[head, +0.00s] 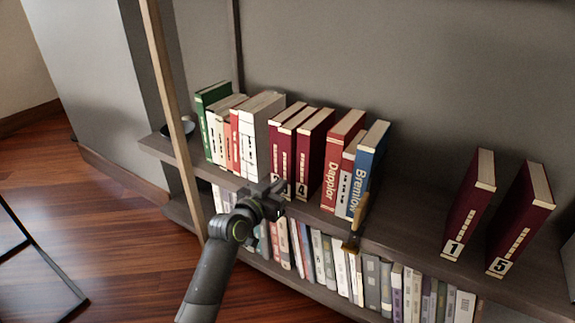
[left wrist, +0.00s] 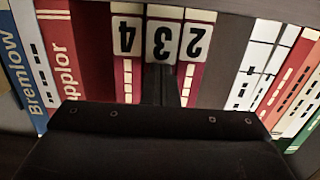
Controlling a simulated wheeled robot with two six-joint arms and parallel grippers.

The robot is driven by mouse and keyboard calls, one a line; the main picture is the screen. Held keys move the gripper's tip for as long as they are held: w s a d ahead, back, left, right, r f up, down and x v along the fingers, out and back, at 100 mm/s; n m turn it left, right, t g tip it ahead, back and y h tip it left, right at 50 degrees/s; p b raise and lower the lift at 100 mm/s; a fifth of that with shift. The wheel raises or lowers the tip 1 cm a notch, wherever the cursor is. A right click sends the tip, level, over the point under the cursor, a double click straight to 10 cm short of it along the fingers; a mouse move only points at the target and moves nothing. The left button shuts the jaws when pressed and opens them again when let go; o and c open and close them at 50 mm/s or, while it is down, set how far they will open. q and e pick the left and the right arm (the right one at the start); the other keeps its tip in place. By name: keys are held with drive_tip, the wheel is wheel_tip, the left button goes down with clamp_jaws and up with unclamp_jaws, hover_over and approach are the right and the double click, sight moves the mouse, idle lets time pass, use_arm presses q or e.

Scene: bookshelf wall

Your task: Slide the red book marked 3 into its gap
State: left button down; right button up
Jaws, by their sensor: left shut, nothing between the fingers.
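The dark red book marked 3 (left wrist: 162,42) stands in the row between the red book marked 2 (left wrist: 194,42) and the red book marked 4 (left wrist: 126,36), all upside down in the left wrist view. In the head view, book 3 (head: 291,140) is the middle one of three dark red books, its lower spine hidden by my gripper. My left gripper (head: 268,200) is shut and empty in front of these spines. In the left wrist view its fingers (left wrist: 161,85) are at book 3's spine; I cannot tell whether they touch. My right gripper is not in view.
Red books marked 1 (head: 468,205) and 5 (head: 521,218) stand apart at the right of the shelf (head: 415,215). A wooden post (head: 165,90) rises at left.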

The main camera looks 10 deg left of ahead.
use_arm(q)
drive_tip(key=shift+w+d, duration=0.2)
drive_tip(key=shift+w, duration=0.4)
drive_tip(key=shift+f+p+v, duration=0.2)
drive_tip(key=shift+p+v, duration=0.45)
drive_tip(key=shift+v, duration=1.35)
